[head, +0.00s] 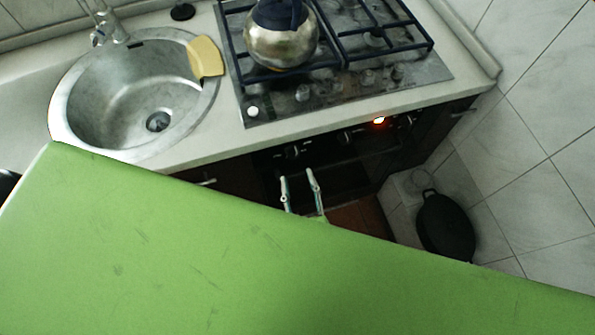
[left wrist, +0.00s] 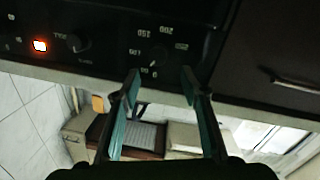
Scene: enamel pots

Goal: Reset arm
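My left gripper (head: 299,176) is in front of the dark oven below the hob. Its two thin fingers are apart, with nothing between them. In the left wrist view the same gripper (left wrist: 160,78) is open and empty, its fingertips near the black oven control panel (left wrist: 110,20). I cannot tell whether they touch it. No right gripper shows in either view. The lower part of my left arm is hidden in the head view.
A steel kettle (head: 281,42) stands on the gas hob (head: 440,72). A round sink (head: 75,110) with a yellow cloth-like item (head: 205,57) on its rim is at left. A red light (head: 379,120) glows on the oven panel. A black pan (head: 445,228) leans by the tiled wall.

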